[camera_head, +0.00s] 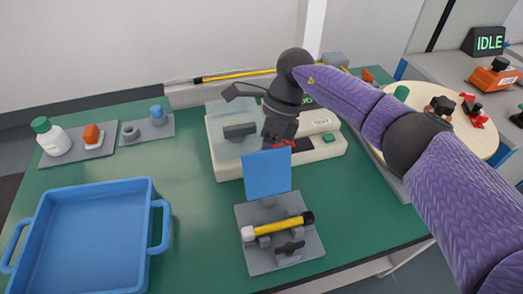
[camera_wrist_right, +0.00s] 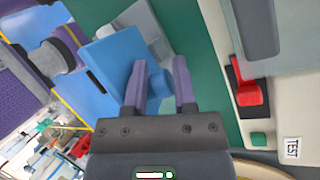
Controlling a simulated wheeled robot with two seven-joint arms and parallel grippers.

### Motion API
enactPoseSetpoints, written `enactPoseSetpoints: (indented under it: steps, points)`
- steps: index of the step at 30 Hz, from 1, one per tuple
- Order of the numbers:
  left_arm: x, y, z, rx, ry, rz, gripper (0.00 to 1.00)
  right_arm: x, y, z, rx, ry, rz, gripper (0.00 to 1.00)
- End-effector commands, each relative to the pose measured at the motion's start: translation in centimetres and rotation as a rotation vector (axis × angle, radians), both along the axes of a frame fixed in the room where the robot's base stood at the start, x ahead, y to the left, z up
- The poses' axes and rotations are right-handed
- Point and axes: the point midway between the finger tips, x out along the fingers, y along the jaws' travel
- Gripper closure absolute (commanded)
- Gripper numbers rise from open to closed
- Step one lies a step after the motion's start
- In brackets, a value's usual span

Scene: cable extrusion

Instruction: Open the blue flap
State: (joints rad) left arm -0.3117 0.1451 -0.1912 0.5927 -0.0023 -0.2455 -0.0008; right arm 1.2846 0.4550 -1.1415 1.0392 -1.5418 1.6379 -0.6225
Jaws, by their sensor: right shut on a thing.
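The blue flap (camera_head: 267,173) stands upright at the back of a grey fixture (camera_head: 251,224) on the green table. In the right wrist view it is a flat blue panel (camera_wrist_right: 112,62) with a blue knob (camera_wrist_right: 158,82). My right gripper (camera_head: 270,146) is behind the top of the flap, its fingertips partly hidden by it. In the wrist view the fingers of my right gripper (camera_wrist_right: 160,75) are shut on the knob, one on each side. My left gripper is not in view.
A yellow rod (camera_head: 280,227) with a black end lies across the fixture. A blue tray (camera_head: 154,190) is at left. Behind the flap is a pale machine (camera_head: 222,160) with a clear cover. Bottles and small parts (camera_head: 92,136) stand at the back left.

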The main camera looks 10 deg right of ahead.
Motion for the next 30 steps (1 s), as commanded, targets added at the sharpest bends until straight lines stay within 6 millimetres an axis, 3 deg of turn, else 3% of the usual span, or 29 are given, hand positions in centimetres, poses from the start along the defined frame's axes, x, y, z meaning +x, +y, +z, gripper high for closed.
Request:
enactPoseSetpoints:
  steps: [1,5,6,11,26,30]
  points:
    - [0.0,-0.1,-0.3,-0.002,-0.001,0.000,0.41,0.0,-1.0,-1.2,-0.033,0.005,-0.015,1.00]
    - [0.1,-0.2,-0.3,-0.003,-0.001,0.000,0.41,0.0,-1.0,-1.3,-0.033,0.005,-0.015,1.00]
    - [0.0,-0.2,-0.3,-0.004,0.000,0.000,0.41,0.0,-1.0,-1.2,-0.032,0.004,-0.015,0.60]
    - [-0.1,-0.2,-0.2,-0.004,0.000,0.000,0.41,-0.1,-1.0,-1.2,-0.034,0.008,-0.012,0.26]
    - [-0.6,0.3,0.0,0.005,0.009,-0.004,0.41,-0.1,-1.1,-1.0,-0.036,0.010,-0.008,0.25]
    - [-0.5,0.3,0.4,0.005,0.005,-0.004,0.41,0.5,-1.6,1.3,-0.034,0.003,-0.011,0.25]
